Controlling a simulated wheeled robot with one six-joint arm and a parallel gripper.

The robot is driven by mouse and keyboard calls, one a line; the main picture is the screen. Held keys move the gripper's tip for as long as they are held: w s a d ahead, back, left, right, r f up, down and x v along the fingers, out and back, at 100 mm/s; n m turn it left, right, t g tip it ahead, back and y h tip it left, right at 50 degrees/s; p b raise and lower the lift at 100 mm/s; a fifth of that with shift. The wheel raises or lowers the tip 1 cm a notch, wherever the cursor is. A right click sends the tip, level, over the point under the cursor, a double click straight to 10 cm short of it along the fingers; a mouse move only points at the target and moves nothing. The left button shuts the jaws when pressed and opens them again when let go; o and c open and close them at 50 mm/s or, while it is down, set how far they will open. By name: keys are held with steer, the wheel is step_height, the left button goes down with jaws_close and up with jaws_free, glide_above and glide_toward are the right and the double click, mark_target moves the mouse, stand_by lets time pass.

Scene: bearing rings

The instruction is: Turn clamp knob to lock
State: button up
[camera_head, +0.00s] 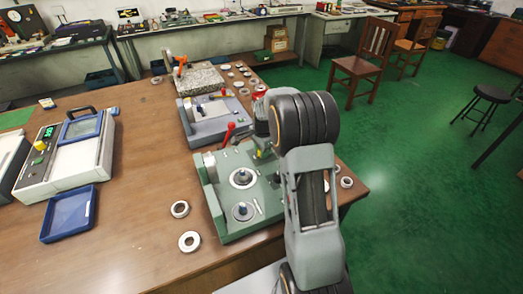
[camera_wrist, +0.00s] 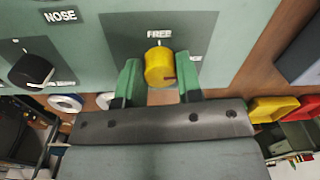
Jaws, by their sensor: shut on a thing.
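The clamp knob (camera_wrist: 158,66) is a yellow round knob on a dark panel in the wrist view, below the word FREE. A dark mark shows low on its right side. My gripper (camera_wrist: 157,75) has its two green fingers on either side of the knob and is shut on it. A second label right of the knob is mostly hidden by the right finger. In the head view the green fixture (camera_head: 215,205) stands at the table's right part, and my arm reaches over its right side. The gripper's hold is largely hidden there.
A black knob (camera_wrist: 31,70) sits left on the panel, near the word NOSE.

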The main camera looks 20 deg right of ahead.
steer(key=o, duration=0.9)
steer(key=shift+o, duration=0.2)
step_height(320, 180, up, 14)
steer(key=shift+s, duration=0.25)
steer(key=shift+f, duration=0.1)
